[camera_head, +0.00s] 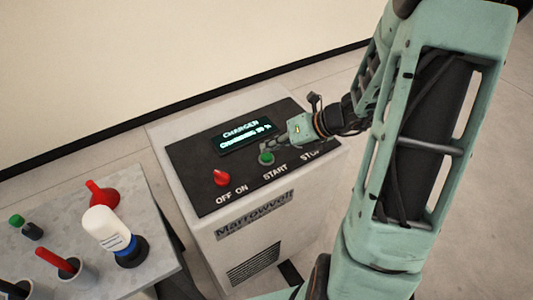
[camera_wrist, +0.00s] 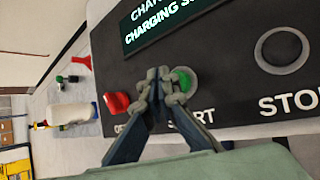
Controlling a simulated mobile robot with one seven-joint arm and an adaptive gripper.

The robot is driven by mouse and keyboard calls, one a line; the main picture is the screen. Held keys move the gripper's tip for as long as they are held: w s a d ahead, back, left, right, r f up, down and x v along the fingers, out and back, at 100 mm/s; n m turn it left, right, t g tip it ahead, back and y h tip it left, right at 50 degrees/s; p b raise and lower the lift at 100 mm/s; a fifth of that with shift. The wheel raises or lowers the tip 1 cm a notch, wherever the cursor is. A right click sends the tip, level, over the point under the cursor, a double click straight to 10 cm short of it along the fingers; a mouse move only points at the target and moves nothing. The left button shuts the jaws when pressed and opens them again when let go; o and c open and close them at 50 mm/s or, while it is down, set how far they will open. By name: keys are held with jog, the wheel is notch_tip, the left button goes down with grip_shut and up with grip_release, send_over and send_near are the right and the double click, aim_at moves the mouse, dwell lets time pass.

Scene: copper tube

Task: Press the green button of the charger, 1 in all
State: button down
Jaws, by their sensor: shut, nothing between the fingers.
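The charger (camera_head: 262,207) is a pale cabinet with a black sloping top panel. Its green START button (camera_head: 266,158) sits in a ring near the panel's middle. In the wrist view the green button (camera_wrist: 184,80) shows just right of my fingertips, partly covered by one finger. My gripper (camera_head: 268,147) is shut and empty, its tips over the panel beside the button. In the wrist view the gripper (camera_wrist: 160,84) points up at the panel. I cannot tell whether the fingertips touch the button. The lit display (camera_head: 247,136) reads CHARGER and a charging line.
A red OFF/ON knob (camera_head: 221,178) is left of the button. The STOP button's ring (camera_wrist: 282,50) is to the right. A grey table (camera_head: 150,222) at left holds a white bottle (camera_head: 106,230), a red funnel (camera_head: 103,194) and other items. A wall stands behind the charger.

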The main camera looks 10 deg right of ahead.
aim_at(269, 156)
notch_tip(269, 156, up, 5)
jog(key=p, duration=0.5)
jog(key=shift+r, duration=0.1)
dwell(0.7)
